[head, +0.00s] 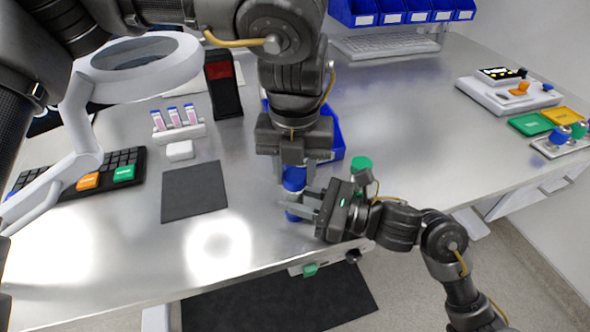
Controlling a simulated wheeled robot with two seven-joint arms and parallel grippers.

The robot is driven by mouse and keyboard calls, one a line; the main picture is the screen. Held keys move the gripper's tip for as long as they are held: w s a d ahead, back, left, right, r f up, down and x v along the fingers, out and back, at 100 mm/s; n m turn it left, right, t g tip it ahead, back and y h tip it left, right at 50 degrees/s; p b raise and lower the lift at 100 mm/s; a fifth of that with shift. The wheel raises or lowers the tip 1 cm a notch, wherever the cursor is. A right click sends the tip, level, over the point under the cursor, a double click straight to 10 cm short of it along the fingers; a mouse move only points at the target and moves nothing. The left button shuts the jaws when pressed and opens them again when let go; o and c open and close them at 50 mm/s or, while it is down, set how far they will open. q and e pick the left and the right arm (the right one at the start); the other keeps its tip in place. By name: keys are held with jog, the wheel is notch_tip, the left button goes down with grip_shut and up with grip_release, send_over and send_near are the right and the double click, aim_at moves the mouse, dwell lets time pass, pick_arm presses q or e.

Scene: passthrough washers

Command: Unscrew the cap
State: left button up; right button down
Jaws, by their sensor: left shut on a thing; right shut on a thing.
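A small bottle (292,216) stands near the front edge of the metal table, mostly hidden by my grippers. Its blue cap (294,180) shows at the top. My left gripper (294,170) points down from above and is shut on the cap. My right gripper (297,204) reaches in from the right, level, and is shut on the bottle body just below the cap. Whether the cap has turned or lifted from the bottle cannot be told.
A blue bin (335,140) stands close behind the grippers. A dark mat (194,191) lies to the left, with a rack of small tubes (179,123) behind it. A green-topped item (361,164) is just behind my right gripper. The table's right middle is clear.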

aim_at(294, 175)
pick_arm(q)
jog(key=shift+r, duration=1.95)
pick_arm(e)
jog(key=c, duration=1)
grip_release()
pick_arm(q)
jog(key=shift+f, duration=0.25)
pick_arm(e)
jog(key=shift+s+d+f, duration=0.1)
jog(key=shift+s+d, duration=0.05)
jog(key=shift+d, duration=0.35)
pick_arm(q)
notch_tip(294, 175, down, 3)
jog(key=b, duration=0.3)
jog(key=shift+f+b, duration=0.1)
jog(key=shift+b, duration=0.25)
pick_arm(e)
jog(key=v, duration=1)
jog(key=shift+s+d, duration=0.25)
jog(key=shift+d, duration=0.2)
